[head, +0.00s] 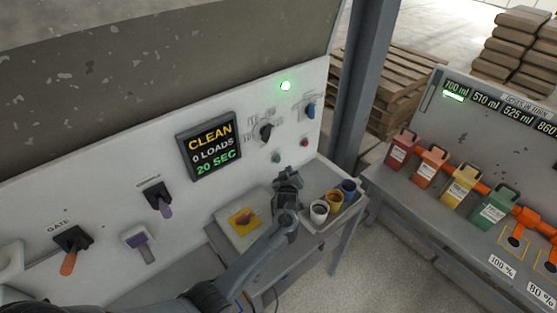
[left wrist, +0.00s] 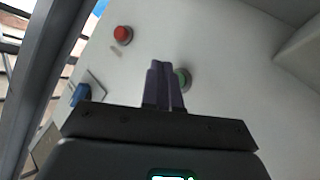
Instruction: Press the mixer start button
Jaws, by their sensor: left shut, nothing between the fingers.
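A green button (head: 275,156) and a red button (head: 304,142) are on the white panel (head: 110,215); their labels are too small to read. My left gripper (head: 286,172) is in front of the panel, just below the green button in the head view. In the left wrist view its purple fingers (left wrist: 163,68) are shut together and empty. The green button (left wrist: 184,78) shows right beside the fingertips, partly hidden by them, and the red button (left wrist: 122,35) is farther up and left. I cannot tell whether the fingers touch the panel. My right gripper is not seen.
A display (head: 209,145) reads CLEAN, 0 LOADS, 20 SEC, and a green lamp (head: 285,86) is lit. Cups (head: 319,211) stand on the ledge below right of the gripper.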

